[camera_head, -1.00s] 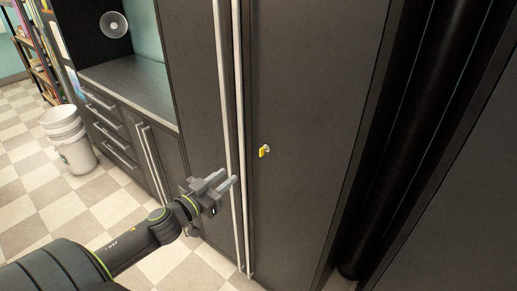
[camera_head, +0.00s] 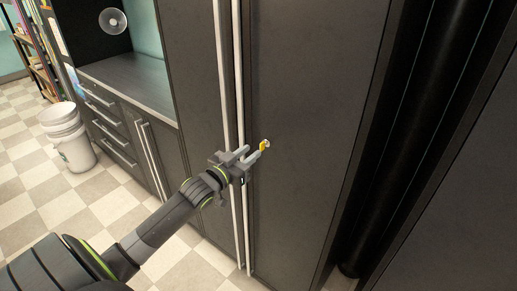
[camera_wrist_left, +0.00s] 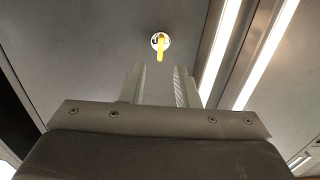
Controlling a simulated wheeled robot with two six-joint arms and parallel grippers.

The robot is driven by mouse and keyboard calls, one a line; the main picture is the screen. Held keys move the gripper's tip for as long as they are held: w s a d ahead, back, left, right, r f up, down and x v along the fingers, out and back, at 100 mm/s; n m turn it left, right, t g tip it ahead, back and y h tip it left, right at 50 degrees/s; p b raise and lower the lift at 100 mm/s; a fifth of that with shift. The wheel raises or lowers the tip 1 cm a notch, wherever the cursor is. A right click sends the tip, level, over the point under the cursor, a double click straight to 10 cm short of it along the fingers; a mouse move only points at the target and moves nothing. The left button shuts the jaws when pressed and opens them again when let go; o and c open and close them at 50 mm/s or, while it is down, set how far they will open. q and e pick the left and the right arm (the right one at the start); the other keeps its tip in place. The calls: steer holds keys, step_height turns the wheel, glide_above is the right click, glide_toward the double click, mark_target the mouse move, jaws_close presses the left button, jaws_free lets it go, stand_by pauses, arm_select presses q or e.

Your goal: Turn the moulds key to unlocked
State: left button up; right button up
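The yellow key (camera_head: 264,145) sits in a round silver lock on the dark cabinet door (camera_head: 300,90), just right of the long handles. In the left wrist view the yellow key (camera_wrist_left: 160,47) shows ahead of the fingers, its bow hanging down from the lock. My left gripper (camera_head: 254,152) is close to the key in the head view. In the wrist view its two fingers (camera_wrist_left: 159,82) are apart with nothing between them, and the key lies beyond their tips, roughly in line with the gap. My right gripper is not in view.
Two long vertical handles (camera_head: 238,110) run beside my left gripper. A counter with drawers (camera_head: 117,144) and a white bucket (camera_head: 70,145) stand at the left. A dark gap with a thick black column (camera_head: 410,130) lies right of the door.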

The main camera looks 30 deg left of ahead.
mark_target(260, 145)
arm_select(q)
steer(key=shift+w+d, duration=0.15)
steer(key=shift+w, duration=1.1)
steer(key=shift+w+d, duration=0.1)
steer(key=shift+w, duration=1.15)
steer(key=shift+c, duration=0.2)
jaws_close()
